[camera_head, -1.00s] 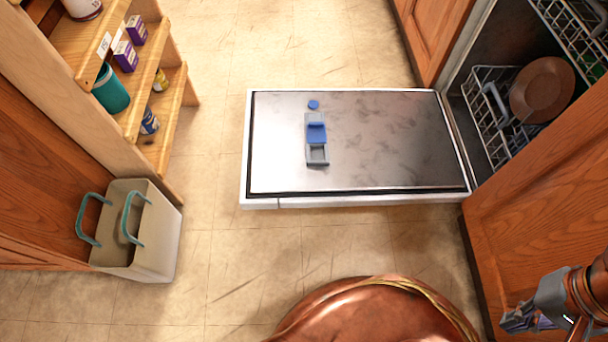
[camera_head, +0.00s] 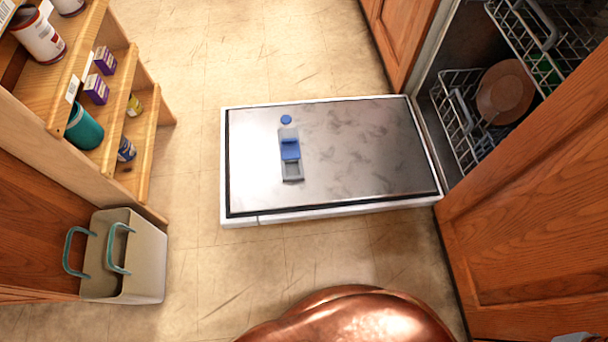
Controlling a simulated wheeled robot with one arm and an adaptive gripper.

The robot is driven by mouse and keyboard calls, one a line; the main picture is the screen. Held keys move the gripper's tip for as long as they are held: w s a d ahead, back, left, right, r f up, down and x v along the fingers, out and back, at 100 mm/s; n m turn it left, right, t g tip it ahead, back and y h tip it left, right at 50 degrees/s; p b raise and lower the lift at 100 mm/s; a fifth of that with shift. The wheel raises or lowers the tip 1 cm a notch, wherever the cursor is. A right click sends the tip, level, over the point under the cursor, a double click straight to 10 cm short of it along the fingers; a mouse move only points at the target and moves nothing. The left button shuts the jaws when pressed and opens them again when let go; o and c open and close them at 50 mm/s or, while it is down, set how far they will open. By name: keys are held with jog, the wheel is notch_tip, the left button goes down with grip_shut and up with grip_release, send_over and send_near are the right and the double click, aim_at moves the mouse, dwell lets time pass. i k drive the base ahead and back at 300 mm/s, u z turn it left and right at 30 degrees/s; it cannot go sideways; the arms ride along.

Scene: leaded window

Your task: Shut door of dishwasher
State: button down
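The dishwasher door (camera_head: 360,150) hangs fully open, lying flat and low over the floor, with its metal inner face up. A detergent dispenser (camera_head: 291,150) with a blue part sits on that face. The dishwasher (camera_head: 425,80) opening is at the right, with a lower rack (camera_head: 455,120) holding a brown plate (camera_head: 506,92) and an upper rack (camera_head: 540,30) above. My gripper does not show; only a small pale piece, perhaps of my arm, is at the bottom right edge.
A wooden shelf unit (camera_head: 140,130) with cans and boxes stands at the left. A beige bag-like bin (camera_head: 140,265) with teal handles stands below it. Wooden cabinets (camera_head: 530,200) flank the dishwasher. Tiled floor (camera_head: 200,200) is clear around the door. My copper-coloured base is at the bottom.

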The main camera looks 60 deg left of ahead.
aim_at(366, 155)
jog(key=z, duration=0.55)
jog(key=k, duration=2.55)
jog(key=u, duration=1.55)
jog(key=i, duration=0.5)
